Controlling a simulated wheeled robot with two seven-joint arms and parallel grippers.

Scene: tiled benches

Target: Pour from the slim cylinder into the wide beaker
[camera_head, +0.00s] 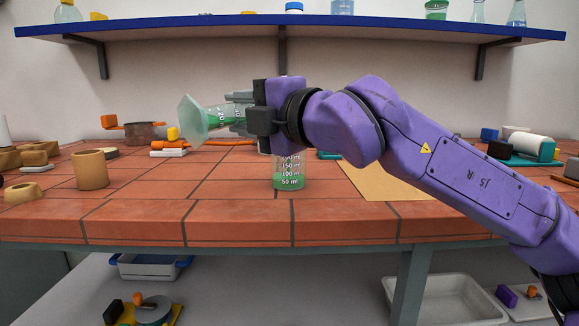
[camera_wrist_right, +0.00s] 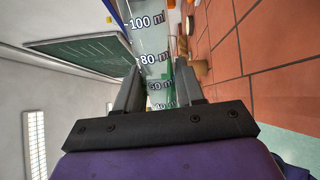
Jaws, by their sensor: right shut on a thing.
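The slim cylinder (camera_head: 218,117) is a clear graduated tube with a pale green hexagonal foot. It lies nearly level above the bench, foot to the left, with green liquid inside. My right gripper (camera_head: 241,112) is shut on it. In the wrist view the cylinder (camera_wrist_right: 150,45) with its white marks runs between the fingers (camera_wrist_right: 156,82). Its mouth end is hidden behind my gripper in the head view. The wide beaker (camera_head: 288,168) stands upright on the bench below my gripper, with green liquid near its 50 ml mark. Its rim is hidden. My left gripper is not in view.
A tan cup (camera_head: 91,169) and brown blocks stand at the left of the tiled bench (camera_head: 150,212). A tan sheet (camera_head: 385,184) lies right of the beaker. A blue shelf (camera_head: 200,25) with glassware hangs above. The front left-centre of the bench is clear.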

